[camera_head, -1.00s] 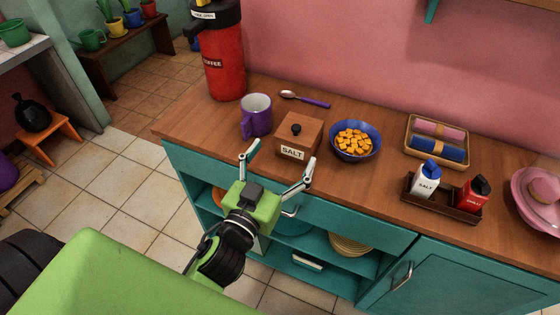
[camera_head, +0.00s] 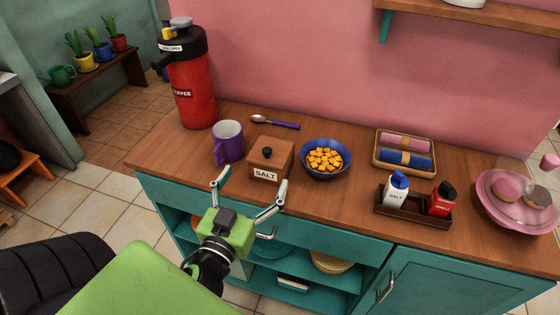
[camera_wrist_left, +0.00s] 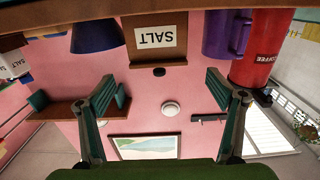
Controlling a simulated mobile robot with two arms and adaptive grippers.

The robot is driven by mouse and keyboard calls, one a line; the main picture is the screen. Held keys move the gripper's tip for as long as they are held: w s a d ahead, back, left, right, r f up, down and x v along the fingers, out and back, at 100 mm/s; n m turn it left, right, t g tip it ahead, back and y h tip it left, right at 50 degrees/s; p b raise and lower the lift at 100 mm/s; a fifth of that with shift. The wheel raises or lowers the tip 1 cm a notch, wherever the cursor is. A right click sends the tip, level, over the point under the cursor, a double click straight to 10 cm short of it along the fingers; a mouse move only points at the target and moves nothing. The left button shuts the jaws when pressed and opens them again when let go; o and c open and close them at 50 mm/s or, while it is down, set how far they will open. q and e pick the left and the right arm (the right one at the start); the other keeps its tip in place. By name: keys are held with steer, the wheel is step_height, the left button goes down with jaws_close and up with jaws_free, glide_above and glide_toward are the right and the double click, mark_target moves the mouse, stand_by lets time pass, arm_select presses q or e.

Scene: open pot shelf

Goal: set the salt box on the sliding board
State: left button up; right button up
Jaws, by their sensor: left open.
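The salt box (camera_head: 270,161) is a brown wooden box with a dark knob on its lid and a white SALT label. It stands upright on the wooden counter, between the purple mug and the blue bowl. It also shows upside down at the top of the left wrist view (camera_wrist_left: 155,42). My left gripper (camera_head: 253,180) is open and empty at the counter's front edge, just in front of the box, with its fingers spread toward it. Both fingers also show in the left wrist view (camera_wrist_left: 160,80). I cannot make out a sliding board for certain. My right gripper is out of view.
The purple mug (camera_head: 229,142) stands left of the box and the blue bowl (camera_head: 326,173) of orange cubes right of it. A spoon (camera_head: 276,122) lies behind. A red coffee dispenser (camera_head: 193,90), shaker tray (camera_head: 413,209) and towel basket (camera_head: 378,158) stand around. Teal shelves (camera_head: 345,283) are below.

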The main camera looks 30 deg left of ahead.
mark_target(266, 159)
arm_select(q)
steer(key=p+x, duration=0.1)
steer(key=x, duration=0.3)
steer(key=shift+w+r, duration=0.1)
steer(key=shift+w, duration=0.3)
steer(key=shift+p+x, duration=0.35)
steer(key=shift+x, duration=0.45)
steer(key=p+x, duration=0.1)
steer(key=x, duration=0.3)
steer(key=shift+w+d+p, duration=0.1)
steer(key=shift+w+p, duration=0.1)
steer(key=shift+p, duration=0.2)
steer(key=shift+w, duration=0.25)
steer(key=shift+s, duration=0.1)
steer(key=c, duration=2)
steer(key=shift+c, duration=0.8)
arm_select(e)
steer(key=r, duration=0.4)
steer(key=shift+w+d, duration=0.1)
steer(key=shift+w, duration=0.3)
arm_select(q)
steer(key=shift+r, duration=0.1)
